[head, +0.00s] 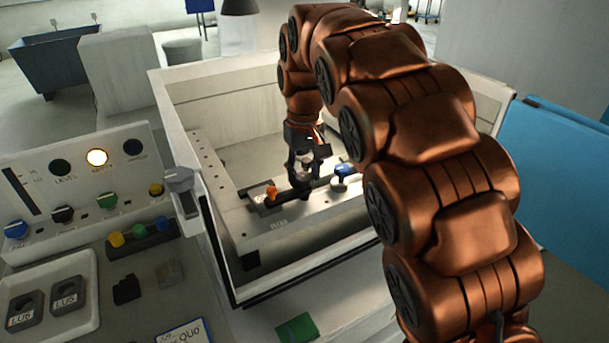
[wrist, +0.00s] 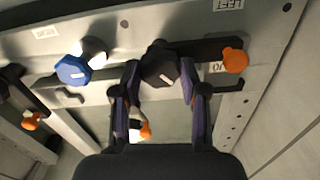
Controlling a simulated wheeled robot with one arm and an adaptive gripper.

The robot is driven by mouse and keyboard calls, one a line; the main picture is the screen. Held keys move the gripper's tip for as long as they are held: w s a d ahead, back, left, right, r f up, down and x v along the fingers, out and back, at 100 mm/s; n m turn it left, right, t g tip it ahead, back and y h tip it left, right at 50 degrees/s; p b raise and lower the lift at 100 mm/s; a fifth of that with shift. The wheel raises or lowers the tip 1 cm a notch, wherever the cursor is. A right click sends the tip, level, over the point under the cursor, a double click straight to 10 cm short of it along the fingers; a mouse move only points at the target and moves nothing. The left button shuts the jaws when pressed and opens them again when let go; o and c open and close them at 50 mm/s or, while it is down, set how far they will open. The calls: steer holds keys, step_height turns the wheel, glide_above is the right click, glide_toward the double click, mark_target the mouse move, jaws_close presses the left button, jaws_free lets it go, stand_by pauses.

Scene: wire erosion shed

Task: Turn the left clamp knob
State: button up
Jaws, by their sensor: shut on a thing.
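A dark, faceted knob (wrist: 158,64) with a pale mark sits on a black slotted bar (wrist: 215,48) of the grey fixture rail. My gripper (wrist: 160,78) has one finger on each side of this knob and is shut on it. A LEFT label (wrist: 228,5) lies on the rail near that bar, and an orange knob (wrist: 235,60) is at the bar's end. In the head view my gripper (head: 305,163) points down onto the rail between the orange knob (head: 271,192) and a blue knob (head: 344,170). The dark knob is mostly hidden there.
The blue knob also shows in the wrist view (wrist: 72,70), left of my fingers beside a bright post. The tank's pale walls (head: 230,80) surround the rail. A control panel (head: 80,185) with several coloured knobs stands at left. A blue panel (head: 565,160) is at right.

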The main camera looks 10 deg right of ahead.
mark_target(304, 176)
steer(key=m, duration=0.6)
steer(key=shift+m, duration=0.3)
steer(key=m, duration=0.5)
stand_by(0.4)
steer(key=o, duration=1.1)
steer(key=shift+o, duration=0.2)
steer(key=shift+r, duration=0.15)
step_height(304, 176, up, 6)
steer(key=shift+w, duration=0.1)
steer(key=shift+r, duration=0.6)
